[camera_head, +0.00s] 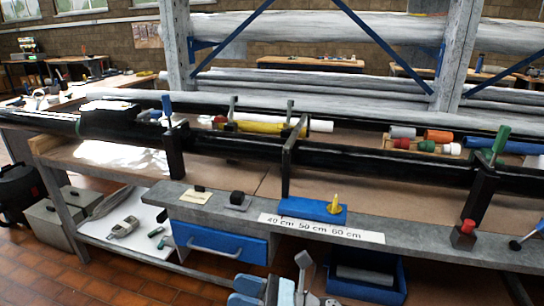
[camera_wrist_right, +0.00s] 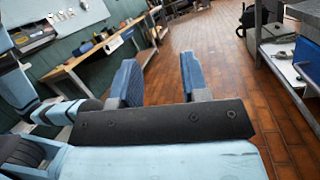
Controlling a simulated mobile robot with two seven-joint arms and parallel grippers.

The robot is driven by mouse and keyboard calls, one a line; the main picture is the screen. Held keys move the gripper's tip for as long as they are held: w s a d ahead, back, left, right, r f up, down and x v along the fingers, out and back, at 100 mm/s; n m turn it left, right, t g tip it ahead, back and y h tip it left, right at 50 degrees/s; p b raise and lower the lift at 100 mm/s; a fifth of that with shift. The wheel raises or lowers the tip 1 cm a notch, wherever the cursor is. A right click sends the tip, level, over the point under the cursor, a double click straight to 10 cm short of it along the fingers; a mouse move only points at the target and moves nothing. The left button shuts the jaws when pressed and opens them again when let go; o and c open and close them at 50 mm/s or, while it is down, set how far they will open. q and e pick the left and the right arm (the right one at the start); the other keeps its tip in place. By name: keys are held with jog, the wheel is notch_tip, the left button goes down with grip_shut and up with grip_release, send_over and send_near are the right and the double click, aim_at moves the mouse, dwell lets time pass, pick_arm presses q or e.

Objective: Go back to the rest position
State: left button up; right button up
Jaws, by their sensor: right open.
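My right gripper (camera_head: 286,288) is at the bottom middle of the head view, low in front of the bench. In the right wrist view its two blue-padded fingers (camera_wrist_right: 159,82) stand apart with nothing between them, and open floor shows beyond. My left gripper is not in view. The long black mast (camera_head: 230,145) lies across the workbench, held in dark upright supports (camera_head: 176,150). The right gripper is apart from the mast and the bench top.
The bench's grey front shelf (camera_head: 405,232) carries a blue block with a yellow piece (camera_head: 313,209) and a length label (camera_head: 322,228). A blue drawer (camera_head: 222,242) and a blue bin (camera_head: 368,284) are below. The wrist view shows clear tiled floor (camera_wrist_right: 215,70) between tables.

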jog(key=s+d+f+m+t+h, duration=0.1)
jog(key=d+f+m+t+h, duration=0.5)
jog(key=m, duration=1)
jog(key=s+d+f+m+t+h, duration=0.1)
jog(key=d+f+m+t+h, duration=0.4)
jog(key=m, duration=1.1)
jog(key=s+d+f+m+g+h, duration=0.3)
jog(key=s+d+f+m+h, duration=0.3)
jog(key=s+d+f+m, duration=0.7)
pick_arm(q)
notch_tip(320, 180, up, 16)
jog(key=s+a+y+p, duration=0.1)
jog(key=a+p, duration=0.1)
jog(key=p, duration=2.3)
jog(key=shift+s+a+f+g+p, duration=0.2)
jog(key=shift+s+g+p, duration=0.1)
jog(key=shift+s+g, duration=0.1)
pick_arm(e)
notch_tip(320, 180, up, 20)
jog(key=d+m+h, duration=0.1)
jog(key=m, duration=0.1)
jog(key=shift+w+r, duration=0.2)
jog(key=shift+w, duration=0.2)
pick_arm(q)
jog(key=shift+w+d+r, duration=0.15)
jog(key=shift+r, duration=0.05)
